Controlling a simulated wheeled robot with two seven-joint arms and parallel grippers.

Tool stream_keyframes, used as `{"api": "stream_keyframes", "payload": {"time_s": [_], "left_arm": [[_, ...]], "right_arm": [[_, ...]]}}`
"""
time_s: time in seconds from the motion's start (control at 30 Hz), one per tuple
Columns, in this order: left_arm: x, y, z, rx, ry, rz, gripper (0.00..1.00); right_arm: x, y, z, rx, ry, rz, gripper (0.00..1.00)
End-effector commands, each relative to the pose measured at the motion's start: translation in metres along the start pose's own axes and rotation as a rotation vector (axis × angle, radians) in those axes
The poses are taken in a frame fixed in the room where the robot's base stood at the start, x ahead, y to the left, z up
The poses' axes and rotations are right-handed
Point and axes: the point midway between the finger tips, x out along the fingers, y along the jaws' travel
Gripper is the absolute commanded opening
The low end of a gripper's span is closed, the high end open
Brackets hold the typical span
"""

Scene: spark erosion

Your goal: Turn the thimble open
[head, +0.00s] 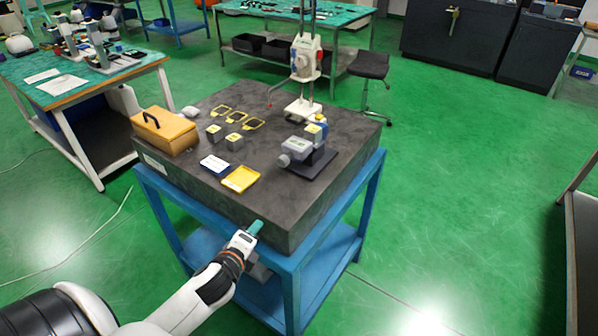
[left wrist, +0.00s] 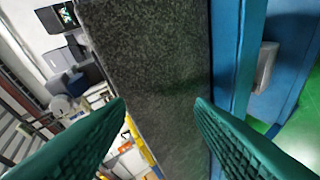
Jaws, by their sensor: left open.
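A grey instrument (head: 304,148) with a blue and yellow part sits on a dark base on the granite plate. The rounded grey knob (head: 284,160) at its left end looks like the thimble. My left gripper (head: 257,226) is at the front edge of the plate, below and in front of the instrument and well apart from it. In the left wrist view its two green ribbed fingers (left wrist: 160,108) are spread, with nothing held between them. The thimble cannot be made out clearly in that view. My right gripper does not show.
The granite plate (head: 225,195) rests on a blue stand (head: 297,262). It carries a wooden box (head: 165,130), small blocks, a yellow case (head: 241,179), and a tall column instrument (head: 304,70). Green floor is clear on the right.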

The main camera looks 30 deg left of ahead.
Motion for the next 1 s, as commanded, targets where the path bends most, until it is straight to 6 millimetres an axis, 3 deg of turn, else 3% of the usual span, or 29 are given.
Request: {"api": "stream_keyframes", "payload": {"time_s": [0.2,0.53,0.77,1.0], "left_arm": [[0.012,0.049,-0.032,0.481,0.05,0.219,0.49],[0.02,0.101,-0.055,1.228,0.169,0.508,0.49],[0.028,0.112,-0.055,1.337,0.193,0.548,0.49],[0.062,0.133,-0.05,1.33,0.195,0.546,0.49]], "right_arm": [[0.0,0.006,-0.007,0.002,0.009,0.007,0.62],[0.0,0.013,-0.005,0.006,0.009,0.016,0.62],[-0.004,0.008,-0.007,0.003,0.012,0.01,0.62],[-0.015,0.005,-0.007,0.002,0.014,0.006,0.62]]}}
